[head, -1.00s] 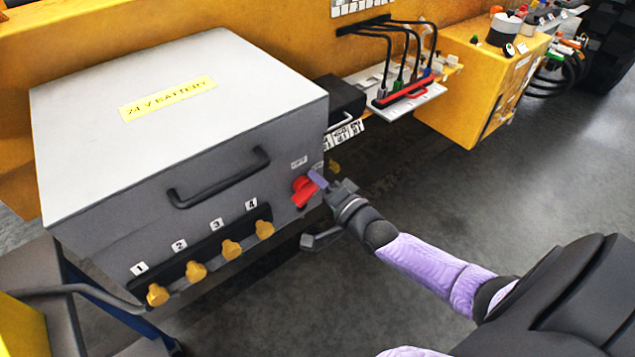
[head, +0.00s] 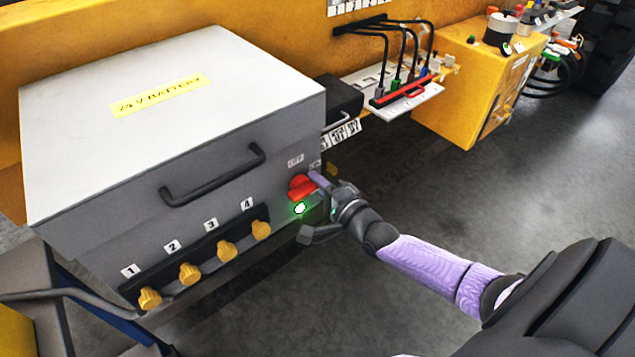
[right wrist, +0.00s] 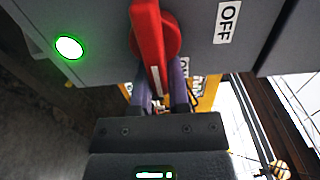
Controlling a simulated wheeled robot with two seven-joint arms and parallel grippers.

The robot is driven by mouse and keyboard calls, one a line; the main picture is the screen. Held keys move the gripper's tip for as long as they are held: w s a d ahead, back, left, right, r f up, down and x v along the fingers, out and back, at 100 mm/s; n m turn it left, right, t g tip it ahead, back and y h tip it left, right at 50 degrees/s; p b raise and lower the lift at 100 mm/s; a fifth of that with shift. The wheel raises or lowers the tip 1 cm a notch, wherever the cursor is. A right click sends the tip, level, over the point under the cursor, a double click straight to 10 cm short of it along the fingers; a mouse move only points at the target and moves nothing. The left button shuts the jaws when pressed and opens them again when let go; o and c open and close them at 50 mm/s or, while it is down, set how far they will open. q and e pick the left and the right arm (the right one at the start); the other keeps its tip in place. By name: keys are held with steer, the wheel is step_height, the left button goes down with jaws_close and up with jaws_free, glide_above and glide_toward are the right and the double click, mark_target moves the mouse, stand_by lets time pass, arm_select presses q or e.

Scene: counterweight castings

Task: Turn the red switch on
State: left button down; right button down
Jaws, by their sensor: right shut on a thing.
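The red switch (head: 301,187) sits on the front of the grey battery box (head: 80,227), near its right end. In the right wrist view the red switch (right wrist: 149,45) has its handle toward the ON label, away from the OFF label (right wrist: 227,22). My right gripper (head: 319,181) is at the switch; in the right wrist view its purple fingers (right wrist: 160,92) are shut on the handle's end. A lamp (head: 300,208) below the switch glows green; it also glows in the right wrist view (right wrist: 69,47). My left gripper is not in view.
Yellow knobs (head: 190,273) numbered 1 to 4 line the box front, under a black handle (head: 212,177). A black bent lever-like part (head: 320,235) is by my right wrist. A shelf with cables (head: 405,100) is behind. Grey floor is open at right.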

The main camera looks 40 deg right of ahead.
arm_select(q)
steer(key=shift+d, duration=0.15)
arm_select(e)
steer(key=shift+f, duration=0.1)
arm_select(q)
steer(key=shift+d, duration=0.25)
arm_select(e)
steer(key=c, duration=0.6)
jaws_free()
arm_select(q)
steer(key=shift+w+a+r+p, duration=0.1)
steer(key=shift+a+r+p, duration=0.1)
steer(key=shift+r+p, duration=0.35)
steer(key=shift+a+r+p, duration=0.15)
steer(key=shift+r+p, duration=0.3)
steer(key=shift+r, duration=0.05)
arm_select(e)
steer(key=s, duration=1)
steer(key=shift+d, duration=0.4)
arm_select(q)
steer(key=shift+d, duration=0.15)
